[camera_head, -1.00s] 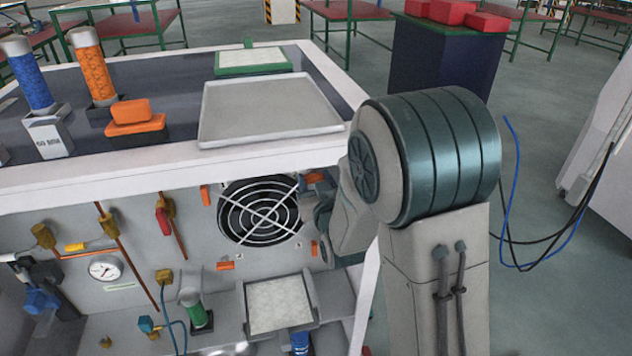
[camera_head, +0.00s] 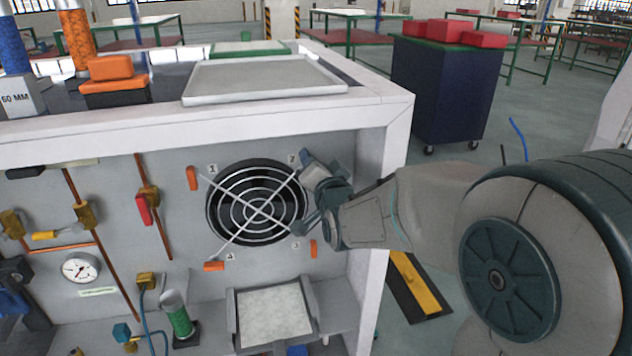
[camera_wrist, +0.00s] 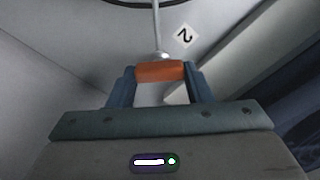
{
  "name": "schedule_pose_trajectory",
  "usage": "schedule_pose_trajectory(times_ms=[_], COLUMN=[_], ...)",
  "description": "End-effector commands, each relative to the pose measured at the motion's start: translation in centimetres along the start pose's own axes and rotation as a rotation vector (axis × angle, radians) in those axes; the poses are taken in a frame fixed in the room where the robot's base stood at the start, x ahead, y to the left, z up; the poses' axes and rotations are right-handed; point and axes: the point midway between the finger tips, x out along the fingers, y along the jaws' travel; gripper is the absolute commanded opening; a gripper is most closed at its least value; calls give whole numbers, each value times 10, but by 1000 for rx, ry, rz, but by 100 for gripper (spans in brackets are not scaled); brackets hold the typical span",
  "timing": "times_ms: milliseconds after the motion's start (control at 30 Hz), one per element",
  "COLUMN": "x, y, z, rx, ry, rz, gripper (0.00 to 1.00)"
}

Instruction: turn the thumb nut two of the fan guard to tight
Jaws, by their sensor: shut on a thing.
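The fan guard (camera_head: 257,203) is a round wire grille with crossing bars over a black fan in the machine's front panel. Orange thumb nuts sit around it by printed numbers. In the wrist view thumb nut two (camera_wrist: 160,71) is an orange bar beside the label "2" (camera_wrist: 184,36), at the end of a guard bar. My gripper (camera_wrist: 157,78) is shut on it, one finger at each end. In the head view my gripper (camera_head: 308,168) is at the guard's upper right and hides this nut.
The other orange nuts are at upper left (camera_head: 192,178), lower left (camera_head: 214,266) and lower right (camera_head: 313,248). A filter box (camera_head: 232,318) sits below the fan. A grey tray (camera_head: 265,80) lies on top. The white frame post (camera_head: 388,180) stands close right of my wrist.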

Motion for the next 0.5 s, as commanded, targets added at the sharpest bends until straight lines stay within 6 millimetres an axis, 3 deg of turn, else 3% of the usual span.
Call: schedule_pose_trajectory(times_ms=[500], x=[0], y=[5], z=[4], rx=[481], ry=[1], rz=[-3], gripper=[23])
